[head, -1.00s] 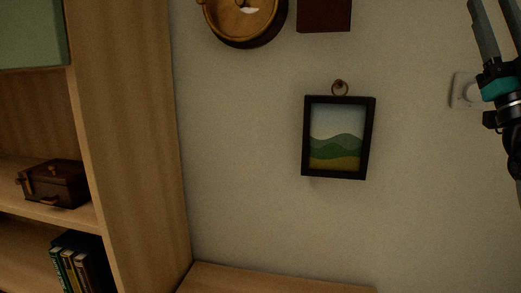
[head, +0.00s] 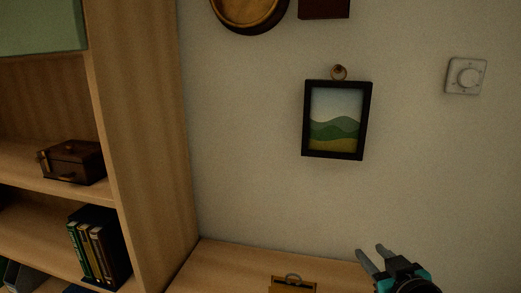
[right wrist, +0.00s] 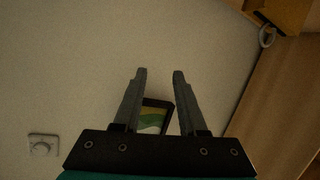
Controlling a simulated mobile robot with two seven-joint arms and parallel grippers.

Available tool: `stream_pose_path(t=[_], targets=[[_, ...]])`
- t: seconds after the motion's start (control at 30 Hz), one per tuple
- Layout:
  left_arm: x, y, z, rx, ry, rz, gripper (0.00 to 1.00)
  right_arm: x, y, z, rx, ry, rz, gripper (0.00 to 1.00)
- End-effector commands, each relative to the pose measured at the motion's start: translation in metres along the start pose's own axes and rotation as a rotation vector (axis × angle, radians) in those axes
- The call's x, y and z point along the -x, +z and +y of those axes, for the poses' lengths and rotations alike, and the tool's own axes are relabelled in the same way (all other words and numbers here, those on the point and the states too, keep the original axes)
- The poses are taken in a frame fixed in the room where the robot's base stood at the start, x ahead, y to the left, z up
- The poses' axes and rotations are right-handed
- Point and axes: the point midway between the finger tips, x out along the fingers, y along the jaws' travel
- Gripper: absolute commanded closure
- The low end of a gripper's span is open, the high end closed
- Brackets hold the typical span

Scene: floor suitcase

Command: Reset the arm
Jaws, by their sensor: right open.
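My right gripper (head: 371,249) is low at the right of the head view, in front of the wooden surface by the wall. Its two grey fingers stand apart with nothing between them. In the right wrist view the open fingers (right wrist: 160,72) show with a framed landscape picture (right wrist: 153,117) behind them, apart from them. That picture (head: 336,122) hangs on the wall from a ring in the head view. My left gripper is in neither view.
A wooden shelf unit (head: 145,130) at left holds a small brown case (head: 72,161) and books (head: 98,247). A wall dial (head: 466,76) is at right. A small case with a ring handle (head: 293,284) sits on the low wooden top (head: 225,268).

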Motion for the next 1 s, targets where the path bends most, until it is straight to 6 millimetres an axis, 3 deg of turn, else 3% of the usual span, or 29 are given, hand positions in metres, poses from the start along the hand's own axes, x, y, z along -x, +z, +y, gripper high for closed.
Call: stream_pose_path(t=[0.03, 0.2, 0.4, 0.57, 0.87, 1.0], targets=[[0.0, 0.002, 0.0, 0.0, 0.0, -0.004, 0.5, 0.012, 0.037, -0.018, -0.01, -0.026, -0.112, 0.59], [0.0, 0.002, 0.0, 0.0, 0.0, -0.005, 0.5, 0.066, 0.134, -0.064, -0.029, -0.092, -0.449, 0.59], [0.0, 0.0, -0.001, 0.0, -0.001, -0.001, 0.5, 0.137, 0.203, -0.099, -0.047, -0.151, -0.749, 0.59], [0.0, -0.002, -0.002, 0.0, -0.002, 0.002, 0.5, 0.194, 0.237, -0.12, -0.06, -0.191, -0.95, 0.59], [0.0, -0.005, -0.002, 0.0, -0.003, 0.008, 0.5, 0.161, 0.297, -0.134, -0.052, -0.197, -0.979, 0.59], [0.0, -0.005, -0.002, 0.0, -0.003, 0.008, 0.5, 0.149, 0.338, -0.143, -0.05, -0.202, -0.999, 0.59]])
